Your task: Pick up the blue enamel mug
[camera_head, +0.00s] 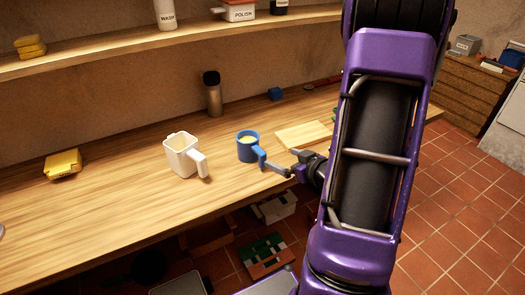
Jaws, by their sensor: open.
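The blue enamel mug (247,150) stands upright on the wooden counter, right of the white mug. Its handle points toward the lower right, and something pale yellow shows inside its mouth. My gripper (279,167) is just right of the blue mug, at the counter's front edge, with its fingers reaching toward the handle. The jaws are open. One finger shows below and right of the handle; whether it touches the handle I cannot tell. The mug is not held.
A white mug (183,156) stands close on the left. A wooden board (303,135) lies behind my gripper. A dark flask (212,94), a blue block (275,93) and a yellow item (62,164) stand on the counter (110,215). A shelf (120,60) runs above.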

